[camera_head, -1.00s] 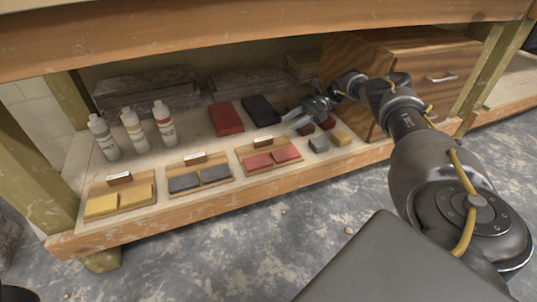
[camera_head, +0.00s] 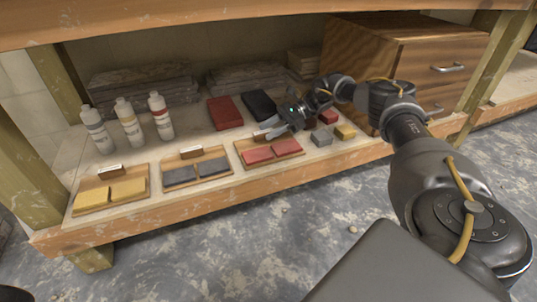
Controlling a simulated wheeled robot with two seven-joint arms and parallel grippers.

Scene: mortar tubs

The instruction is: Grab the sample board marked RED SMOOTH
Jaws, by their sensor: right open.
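Two red tiles (camera_head: 257,156) and (camera_head: 287,147) lie side by side on a wooden holder (camera_head: 270,163) at the front of the low shelf. No lettering is legible, so I cannot tell which is marked RED SMOOTH. My right gripper (camera_head: 264,131) is open just above the back edge of this holder. Its fingers point left and hide most of the holder's label area. I see nothing between the fingers. I cannot tell whether they touch the holder. My left gripper is not in view.
Loose grey (camera_head: 321,138), yellow (camera_head: 345,131) and dark red (camera_head: 327,117) blocks lie right. Behind are bottles (camera_head: 130,123), a red block (camera_head: 225,113) and a wooden cabinet (camera_head: 385,65).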

